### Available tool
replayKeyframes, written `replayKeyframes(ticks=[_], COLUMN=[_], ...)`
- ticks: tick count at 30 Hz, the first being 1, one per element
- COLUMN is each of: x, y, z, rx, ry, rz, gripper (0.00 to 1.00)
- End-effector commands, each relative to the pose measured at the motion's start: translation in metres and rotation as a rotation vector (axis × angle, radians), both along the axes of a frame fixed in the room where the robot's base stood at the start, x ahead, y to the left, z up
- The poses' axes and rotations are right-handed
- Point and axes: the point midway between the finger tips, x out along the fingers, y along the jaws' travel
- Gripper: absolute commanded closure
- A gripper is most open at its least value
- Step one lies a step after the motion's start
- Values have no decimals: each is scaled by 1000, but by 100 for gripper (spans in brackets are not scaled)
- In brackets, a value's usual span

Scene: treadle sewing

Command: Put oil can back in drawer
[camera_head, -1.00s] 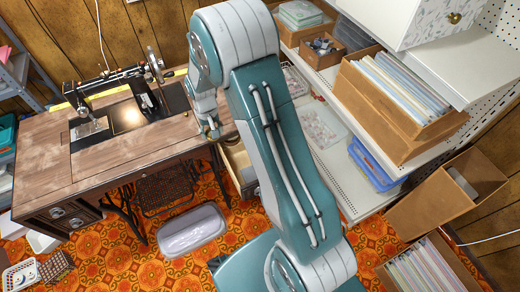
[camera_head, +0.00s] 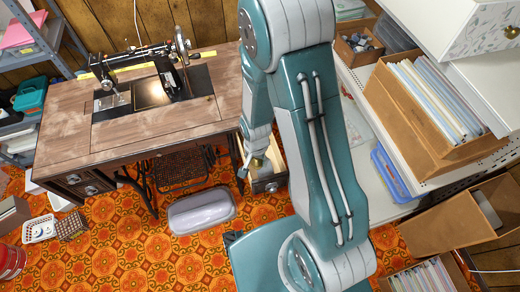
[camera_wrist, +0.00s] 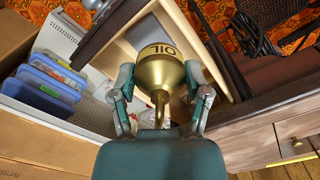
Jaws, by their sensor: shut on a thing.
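The brass oil can (camera_wrist: 160,68), marked OIL, is held in my gripper (camera_wrist: 162,98), whose two fingers close on it from both sides in the wrist view. The can's narrow spout points back toward my wrist. The drawer (camera_wrist: 218,68) is open; its pale wooden walls frame the can, and its dark front shows at the upper left. In the head view, my gripper (camera_head: 250,172) is at the open drawer (camera_head: 269,185), right of the sewing table. A small yellowish bit of the can shows there. I cannot tell whether the can touches the drawer floor.
The sewing table (camera_head: 75,125) with its black machine (camera_head: 150,75) stands left of the drawer. A grey-lilac case (camera_head: 202,210) lies on the patterned floor below. White shelving with a wooden file box (camera_head: 415,130) and blue tubs (camera_wrist: 45,80) stands on the other side.

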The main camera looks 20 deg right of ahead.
Motion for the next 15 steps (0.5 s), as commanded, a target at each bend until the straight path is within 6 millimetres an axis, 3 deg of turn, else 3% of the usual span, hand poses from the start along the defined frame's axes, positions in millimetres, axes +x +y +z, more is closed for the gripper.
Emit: replayKeyframes(ticks=[7, 15], x=[50, 84], y=[-20, -35], z=[-25, -66], rx=[0, 1], ry=[0, 2], rz=[-1, 2], gripper=[86, 86])
